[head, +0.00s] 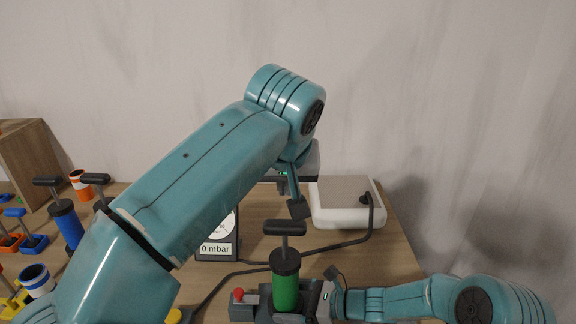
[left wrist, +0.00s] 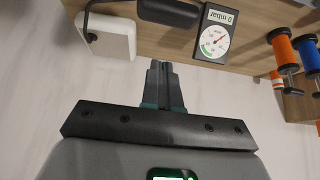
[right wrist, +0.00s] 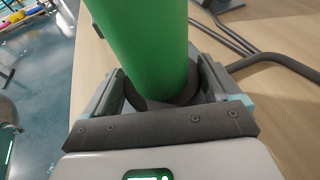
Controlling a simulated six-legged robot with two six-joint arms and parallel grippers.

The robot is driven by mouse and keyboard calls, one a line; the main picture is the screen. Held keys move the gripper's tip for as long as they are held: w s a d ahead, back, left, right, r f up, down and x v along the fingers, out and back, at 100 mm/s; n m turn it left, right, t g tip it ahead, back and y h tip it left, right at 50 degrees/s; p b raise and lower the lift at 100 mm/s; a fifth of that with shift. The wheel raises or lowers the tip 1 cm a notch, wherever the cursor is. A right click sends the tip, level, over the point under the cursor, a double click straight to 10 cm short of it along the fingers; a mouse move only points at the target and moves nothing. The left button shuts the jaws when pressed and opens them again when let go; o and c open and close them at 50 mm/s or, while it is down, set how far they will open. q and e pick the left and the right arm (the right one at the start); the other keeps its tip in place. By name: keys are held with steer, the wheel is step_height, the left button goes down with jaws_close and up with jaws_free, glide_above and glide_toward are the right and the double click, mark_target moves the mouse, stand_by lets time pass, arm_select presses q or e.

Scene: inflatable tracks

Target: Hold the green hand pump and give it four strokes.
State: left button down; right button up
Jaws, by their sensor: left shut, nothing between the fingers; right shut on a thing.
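The green hand pump (head: 285,292) stands upright at the front of the table, with a black cap and a black T-handle (head: 285,227) raised on a short rod. My right gripper (head: 326,298) is shut around the pump's lower body from the right; the green barrel (right wrist: 150,40) fills the space between its fingers in the right wrist view. My left gripper (head: 298,206) is shut and empty, just above and behind the handle in the head view. A black handle-like bar (left wrist: 170,12) lies beyond its closed fingertips (left wrist: 160,75) in the left wrist view.
A gauge (head: 217,240) reading 0 mbar stands behind the pump at left. A white box (head: 347,218) with a black hose is at the back right. Blue and orange pumps (head: 66,222) stand at left, partly behind my left arm. A hose crosses the table behind the pump.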

arm_select(q)
steer(key=shift+f, duration=2.5)
stand_by(0.6)
stand_by(2.4)
stand_by(0.6)
